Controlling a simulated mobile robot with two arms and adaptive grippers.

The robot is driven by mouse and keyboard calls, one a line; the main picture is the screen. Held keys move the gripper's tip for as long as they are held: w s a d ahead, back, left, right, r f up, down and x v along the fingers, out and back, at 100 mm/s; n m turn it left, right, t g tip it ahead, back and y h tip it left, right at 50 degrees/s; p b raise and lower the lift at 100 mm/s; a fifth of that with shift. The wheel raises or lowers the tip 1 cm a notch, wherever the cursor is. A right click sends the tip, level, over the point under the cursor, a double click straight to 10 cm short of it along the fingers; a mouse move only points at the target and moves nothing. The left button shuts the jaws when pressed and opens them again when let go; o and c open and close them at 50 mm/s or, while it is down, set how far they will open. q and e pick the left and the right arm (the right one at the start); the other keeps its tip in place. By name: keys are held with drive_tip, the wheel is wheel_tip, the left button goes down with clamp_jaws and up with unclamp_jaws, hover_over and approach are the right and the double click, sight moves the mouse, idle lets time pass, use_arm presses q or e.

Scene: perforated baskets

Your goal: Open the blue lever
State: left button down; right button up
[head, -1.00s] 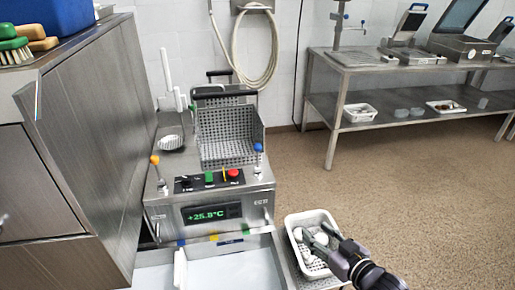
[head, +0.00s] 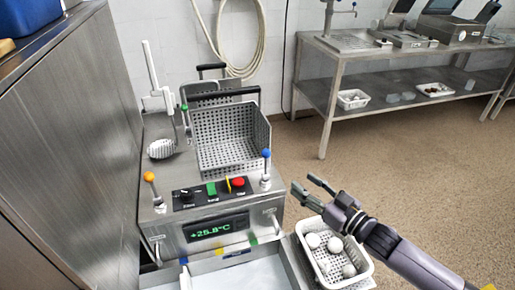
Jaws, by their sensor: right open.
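The blue lever (head: 266,166) stands upright at the right end of the fryer's control panel, with a blue ball on a metal stem. My right gripper (head: 304,185) is open and empty. In the picture it is just right of and slightly below the blue ball, and apart from it. An orange-knobbed lever (head: 151,187) stands at the panel's left end. My left gripper is not in view.
The fryer front has a temperature display (head: 213,229) and a red button (head: 238,183). A perforated metal basket (head: 235,140) sits behind the panel. A white basket (head: 361,276) with white round items is below my right arm. A steel table (head: 330,85) stands behind.

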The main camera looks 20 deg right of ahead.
sight(266, 154)
drive_tip(key=p+x, duration=0.1)
drive_tip(key=x, duration=1.5)
drive_tip(key=shift+w+a, duration=0.15)
drive_tip(key=shift+w, duration=0.1)
clamp_jaws()
